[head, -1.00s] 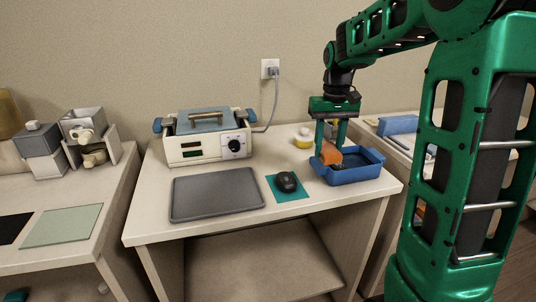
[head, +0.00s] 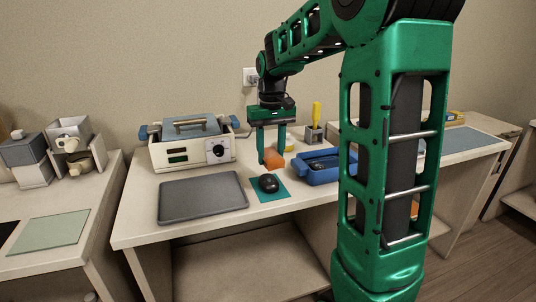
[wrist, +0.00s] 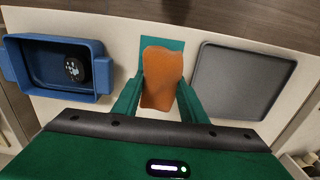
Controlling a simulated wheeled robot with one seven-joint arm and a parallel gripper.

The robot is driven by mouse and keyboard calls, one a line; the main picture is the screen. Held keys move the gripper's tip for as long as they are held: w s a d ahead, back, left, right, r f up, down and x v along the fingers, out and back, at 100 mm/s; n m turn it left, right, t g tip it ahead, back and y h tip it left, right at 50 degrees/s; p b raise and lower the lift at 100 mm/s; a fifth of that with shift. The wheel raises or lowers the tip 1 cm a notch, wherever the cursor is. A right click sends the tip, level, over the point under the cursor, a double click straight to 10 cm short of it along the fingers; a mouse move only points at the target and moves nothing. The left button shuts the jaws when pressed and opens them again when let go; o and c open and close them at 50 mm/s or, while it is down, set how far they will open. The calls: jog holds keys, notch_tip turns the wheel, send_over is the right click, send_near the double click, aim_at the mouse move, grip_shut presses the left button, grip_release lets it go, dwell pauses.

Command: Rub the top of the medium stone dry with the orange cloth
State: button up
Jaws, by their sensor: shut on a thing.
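My gripper (head: 272,157) is shut on the orange cloth (head: 276,163) and holds it above the table, behind the teal mat (head: 283,195) and left of the blue tray. A dark rounded stone (head: 268,183) sits on the teal mat. In the wrist view the cloth (wrist: 160,76) hangs between the fingers, over the teal mat (wrist: 176,44), and that stone is hidden. Another dark stone with pale marks (wrist: 73,69) lies in the blue tray (wrist: 38,88). I cannot tell from size alone which stone is the medium one.
A grey flat tray (head: 202,197) lies left of the teal mat. A cream warmer with a blue lid (head: 191,148) stands behind it. The blue tray (head: 322,175) is to the right, with a grey holder and yellow-handled tool (head: 316,112) behind.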

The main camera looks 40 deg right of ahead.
jog(key=shift+f, duration=2.6)
jog(key=shift+r, duration=0.1)
jog(key=shift+d, duration=0.1)
jog(key=shift+s+d, duration=0.2)
jog(key=shift+d, duration=0.45)
jog(key=shift+s+d, duration=0.2)
jog(key=shift+d, duration=0.45)
jog(key=shift+f, duration=0.9)
jog(key=shift+a, duration=0.1)
jog(key=shift+w+a, duration=0.2)
jog(key=shift+a, duration=0.7)
jog(key=shift+w+a, duration=0.25)
jog(key=shift+a, duration=0.65)
jog(key=shift+w+a, duration=0.2)
jog(key=shift+a, duration=0.7)
jog(key=shift+d, duration=0.15)
